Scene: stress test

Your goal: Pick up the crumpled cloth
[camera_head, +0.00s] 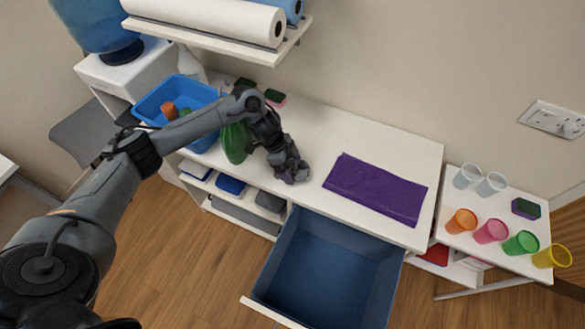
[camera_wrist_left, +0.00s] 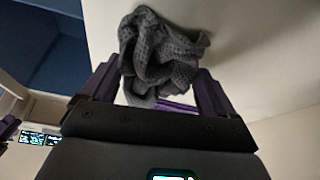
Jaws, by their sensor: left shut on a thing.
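The crumpled cloth (camera_wrist_left: 160,55) is dark grey with a waffle texture. In the left wrist view it sits bunched between the two fingers of my left gripper (camera_wrist_left: 155,92), which is shut on it. In the head view the left gripper (camera_head: 290,172) is low over the front part of the white counter, and the cloth (camera_head: 292,175) shows as a dark grey bunch at its tip. I cannot tell whether the cloth still touches the counter. My right gripper is not in view.
A folded purple cloth (camera_head: 376,188) lies right of the gripper. An open blue drawer (camera_head: 328,270) juts out below the counter. A green bottle (camera_head: 234,143) and a blue basin (camera_head: 150,105) stand left. Several cups, including an orange one (camera_head: 461,221), stand on a side table.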

